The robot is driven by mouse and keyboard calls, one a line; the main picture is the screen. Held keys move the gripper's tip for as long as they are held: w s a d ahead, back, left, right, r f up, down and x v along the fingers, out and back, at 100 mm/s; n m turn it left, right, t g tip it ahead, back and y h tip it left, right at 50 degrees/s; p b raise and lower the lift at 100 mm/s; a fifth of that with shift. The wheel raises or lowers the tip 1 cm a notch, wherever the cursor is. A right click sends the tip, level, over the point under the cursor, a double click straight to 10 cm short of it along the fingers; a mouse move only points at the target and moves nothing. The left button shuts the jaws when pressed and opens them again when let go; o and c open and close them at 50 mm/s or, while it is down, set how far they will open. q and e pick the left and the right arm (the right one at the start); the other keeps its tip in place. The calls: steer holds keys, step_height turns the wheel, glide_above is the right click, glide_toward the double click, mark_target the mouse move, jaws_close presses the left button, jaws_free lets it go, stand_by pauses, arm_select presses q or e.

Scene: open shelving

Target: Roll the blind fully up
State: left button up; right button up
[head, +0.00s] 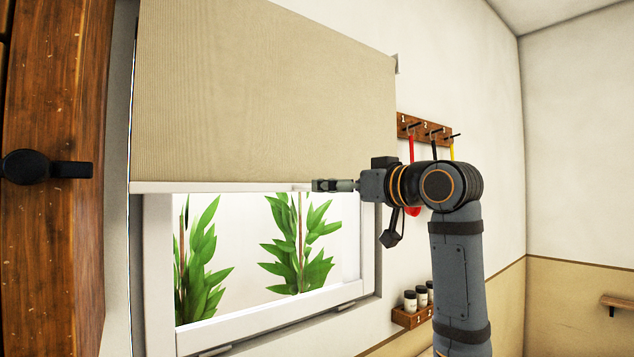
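The beige blind (260,105) hangs over the upper part of the window, with its lower part rolled or drawn up so the lower panes show. Its white bottom bar (215,187) runs roughly level across the window. My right gripper (322,185) is at the right part of this bar, its fingers pointing left and overlapping the bar in the picture. Seen from the side, I cannot tell whether the fingers are closed on the bar. The gripper and wrist hide the bar's right end. My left gripper is not in view.
The white window frame (275,318) shows green plants (297,247) behind it. A hook rack (424,128) with hanging items is on the wall behind my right arm. A small wooden rack (408,318) with jars sits lower. A wooden door (50,250) with a black handle (45,167) stands at left.

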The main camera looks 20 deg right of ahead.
mark_target(307, 50)
steer(key=p+x, duration=0.2)
steer(key=x, duration=0.5)
steer(key=shift+w+a+f, duration=0.1)
steer(key=shift+w, duration=0.2)
steer(key=shift+w+f, duration=0.1)
steer(key=shift+c, duration=0.8)
steer(key=c, duration=1.5)
step_height(307, 50, up, 22)
steer(key=p, duration=1.7)
steer(key=shift+f, duration=0.15)
step_height(307, 50, up, 10)
steer(key=p, duration=0.3)
steer(key=shift+f, duration=0.15)
steer(key=shift+r, duration=0.5)
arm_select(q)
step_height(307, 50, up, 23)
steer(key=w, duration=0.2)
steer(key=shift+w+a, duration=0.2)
arm_select(e)
steer(key=shift+r, duration=0.25)
